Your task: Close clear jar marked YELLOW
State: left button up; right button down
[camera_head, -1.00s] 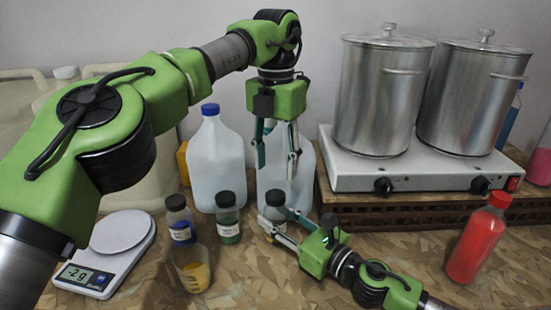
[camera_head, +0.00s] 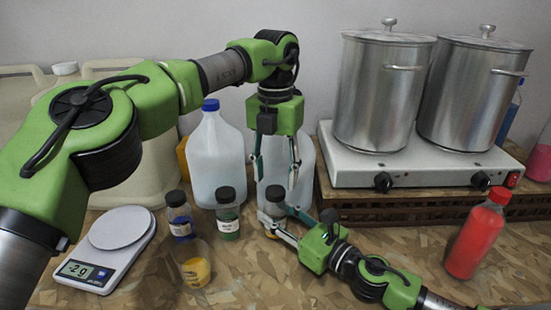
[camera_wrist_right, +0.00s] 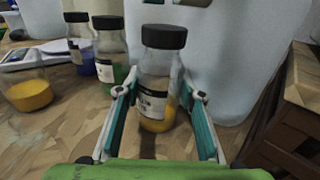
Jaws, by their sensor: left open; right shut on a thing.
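The clear jar (camera_wrist_right: 157,88) with yellow contents stands upright with a black cap (camera_wrist_right: 164,37) on top; how tightly the cap sits I cannot tell. Its white label is partly visible and I cannot read it fully. My right gripper (camera_wrist_right: 160,112) is shut on the jar's body, one finger on each side. In the head view the jar (camera_head: 274,206) is partly hidden by the fingers. My left gripper (camera_head: 276,180) is open and points down directly above the cap, its fingers apart and empty.
Two black-capped jars, one blue (camera_head: 181,216) and one green (camera_head: 227,214), stand left of the held jar. A beaker with yellow powder (camera_head: 196,270), a scale (camera_head: 107,250), a white jug (camera_head: 216,160), a red bottle (camera_head: 477,235) and a hot plate (camera_head: 420,172) surround the area.

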aim_at(275, 190)
pick_arm(q)
jog(key=shift+f, duration=1.75)
jog(key=c, duration=1.2)
jog(key=shift+o, duration=0.2)
jog(key=o, duration=1.3)
